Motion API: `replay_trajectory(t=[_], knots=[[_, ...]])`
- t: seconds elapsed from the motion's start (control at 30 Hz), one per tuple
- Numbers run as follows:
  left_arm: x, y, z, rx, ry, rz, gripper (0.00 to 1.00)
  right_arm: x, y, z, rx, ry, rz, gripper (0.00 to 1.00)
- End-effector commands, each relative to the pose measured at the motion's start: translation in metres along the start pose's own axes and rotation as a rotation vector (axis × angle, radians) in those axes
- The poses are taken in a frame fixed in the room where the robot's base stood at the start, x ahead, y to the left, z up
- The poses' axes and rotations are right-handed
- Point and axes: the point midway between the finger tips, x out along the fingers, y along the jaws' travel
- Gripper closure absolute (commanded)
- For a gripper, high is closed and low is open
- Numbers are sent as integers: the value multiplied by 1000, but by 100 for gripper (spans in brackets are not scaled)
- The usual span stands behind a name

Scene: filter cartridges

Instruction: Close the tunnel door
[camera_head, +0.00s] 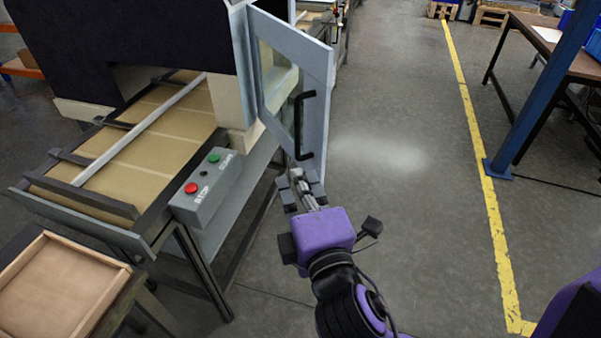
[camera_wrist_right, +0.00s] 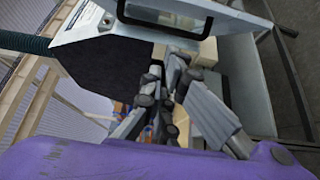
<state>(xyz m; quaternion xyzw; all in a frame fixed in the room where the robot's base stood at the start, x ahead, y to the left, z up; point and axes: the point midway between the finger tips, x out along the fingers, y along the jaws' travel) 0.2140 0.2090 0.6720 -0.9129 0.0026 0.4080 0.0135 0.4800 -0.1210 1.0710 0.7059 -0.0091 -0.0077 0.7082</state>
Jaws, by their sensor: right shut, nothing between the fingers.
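The tunnel door (camera_head: 315,75) is a pale grey framed panel with a window, standing open at the right side of the dark-topped tunnel housing (camera_head: 130,40). Its black bar handle (camera_head: 300,125) is on the face toward me. The handle also shows at the top of the right wrist view (camera_wrist_right: 165,16). My right gripper (camera_head: 306,183) is shut and empty, just below the handle by the door's lower edge. I cannot tell whether its fingers touch the door. The fingers also show in the right wrist view (camera_wrist_right: 172,85). My left gripper is not in view.
A control box (camera_head: 208,186) with red and green buttons sits beside the conveyor (camera_head: 160,135), left of my right gripper. A wooden tray (camera_head: 115,285) is at lower left. Open floor (camera_head: 410,160) lies right of the door, with a blue post (camera_head: 535,95) and table beyond.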

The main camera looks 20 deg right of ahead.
Motion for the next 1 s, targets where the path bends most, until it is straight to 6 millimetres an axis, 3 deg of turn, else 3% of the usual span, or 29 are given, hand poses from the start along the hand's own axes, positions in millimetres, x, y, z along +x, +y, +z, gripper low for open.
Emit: replay_trajectory(t=[0.2, 0.43, 0.7, 1.0], knots=[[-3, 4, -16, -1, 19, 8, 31, 45, 5, 0, 0, 0, 6, 100], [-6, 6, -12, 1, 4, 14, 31, 91, 3, 3, 0, -2, 2, 100], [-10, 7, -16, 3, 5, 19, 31, 95, 2, 36, 2, -1, 1, 100], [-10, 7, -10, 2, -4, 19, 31, 96, 0, 39, 4, 0, 0, 100]])
